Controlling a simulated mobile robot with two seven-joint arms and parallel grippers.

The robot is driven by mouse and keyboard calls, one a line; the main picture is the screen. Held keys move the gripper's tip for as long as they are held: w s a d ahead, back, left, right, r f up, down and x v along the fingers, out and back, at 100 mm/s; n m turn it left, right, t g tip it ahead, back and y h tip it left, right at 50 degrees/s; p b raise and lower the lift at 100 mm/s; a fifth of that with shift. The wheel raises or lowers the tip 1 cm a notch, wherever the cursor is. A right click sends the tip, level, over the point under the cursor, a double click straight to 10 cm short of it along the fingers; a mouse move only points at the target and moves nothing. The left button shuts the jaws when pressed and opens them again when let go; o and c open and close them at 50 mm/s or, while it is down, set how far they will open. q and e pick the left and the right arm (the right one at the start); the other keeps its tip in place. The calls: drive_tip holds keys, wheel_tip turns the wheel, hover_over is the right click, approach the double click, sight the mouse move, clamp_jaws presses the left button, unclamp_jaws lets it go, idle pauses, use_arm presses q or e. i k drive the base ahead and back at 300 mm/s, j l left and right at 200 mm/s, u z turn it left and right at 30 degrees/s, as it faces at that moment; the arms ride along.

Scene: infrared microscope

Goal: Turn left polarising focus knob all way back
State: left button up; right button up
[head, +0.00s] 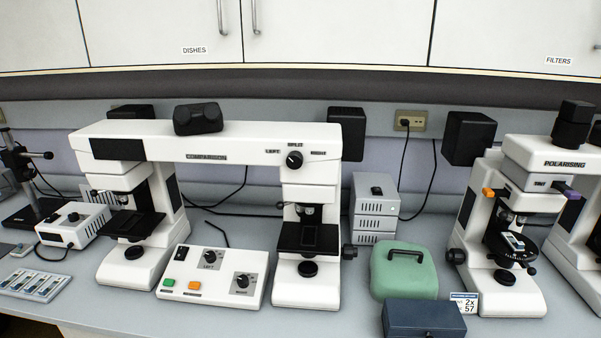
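The white polarising microscope (508,290) stands at the right of the bench, with "POLARISING" printed on its head. Its left focus knob (456,256) is a black round knob low on the left side of its body. The knob's turn position cannot be made out. A round dark stage (512,243) with a slide on it sits above the base. An orange part (488,193) and a purple part (572,195) stick out from the body higher up. Neither of my grippers is in view.
A green case (404,277) and a dark blue box (424,320) stand left of the polarising microscope, near the knob. A small label card (464,302) stands by its base. The wide comparison microscope (210,143) and its control box (211,278) fill the left. Cupboards hang above.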

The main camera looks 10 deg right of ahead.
sight(456, 257)
drive_tip(key=z, duration=1.25)
